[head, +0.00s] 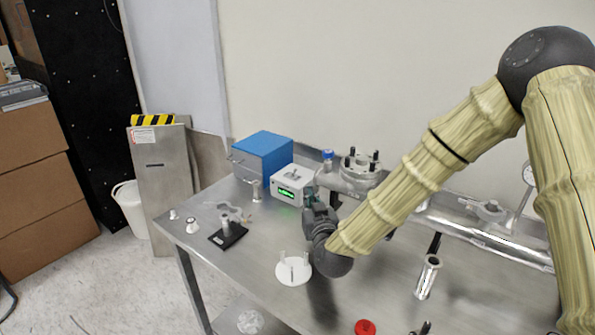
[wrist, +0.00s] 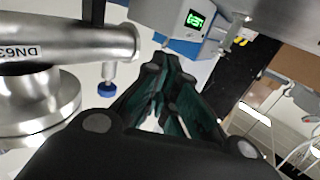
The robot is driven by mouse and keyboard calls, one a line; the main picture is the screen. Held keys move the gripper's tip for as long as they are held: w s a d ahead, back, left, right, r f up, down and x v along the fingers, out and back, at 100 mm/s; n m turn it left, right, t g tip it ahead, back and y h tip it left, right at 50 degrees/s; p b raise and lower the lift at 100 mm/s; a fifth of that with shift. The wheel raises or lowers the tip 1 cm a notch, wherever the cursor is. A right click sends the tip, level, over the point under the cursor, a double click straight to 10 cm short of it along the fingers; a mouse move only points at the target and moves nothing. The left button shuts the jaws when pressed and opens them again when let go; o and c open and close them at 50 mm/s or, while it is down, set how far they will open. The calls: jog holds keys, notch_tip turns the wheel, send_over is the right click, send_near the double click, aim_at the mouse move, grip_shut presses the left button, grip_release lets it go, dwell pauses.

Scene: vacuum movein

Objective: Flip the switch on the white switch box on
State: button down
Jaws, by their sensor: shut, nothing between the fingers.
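The white switch box (head: 292,184) stands on the metal table in front of a blue box, with a lit green display on its front. A small grey part, perhaps the switch, sits on its top; its position is too small to read. In the wrist view the white box (wrist: 178,18) is at the top, its green display lit. My gripper (head: 308,197) is at the box's right front corner in the head view; whether it touches the box I cannot tell. In the wrist view my gripper (wrist: 172,72) is shut and empty, its fingertips pointing toward the box.
The blue box (head: 263,155) stands behind the white box. A metal valve assembly (head: 357,172) is close on the right; its flanged pipe (wrist: 70,60) fills the left of the wrist view. A white disc with pegs (head: 294,271) and a black plate (head: 228,236) lie in front.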

notch_tip(320, 180, up, 2)
jog(key=p, duration=0.2)
send_over(298, 185)
jog(key=a+v, duration=0.1)
jog(key=v, duration=0.3)
jog(key=w, duration=0.2)
jog(key=w+f, duration=0.1)
jog(key=w, duration=0.1)
jog(key=shift+w+d+f, duration=0.1)
jog(key=shift+w+r, duration=0.15)
jog(key=shift+r, duration=0.15)
jog(key=shift+w+f, duration=0.15)
jog(key=shift+w, duration=0.05)
jog(key=shift+a, duration=0.2)
jog(key=shift+p, duration=0.3)
jog(key=shift+w+a+r+n+g+p, duration=0.2)
jog(key=shift+r+n+g+p, duration=0.35)
jog(key=shift+p, duration=0.55)
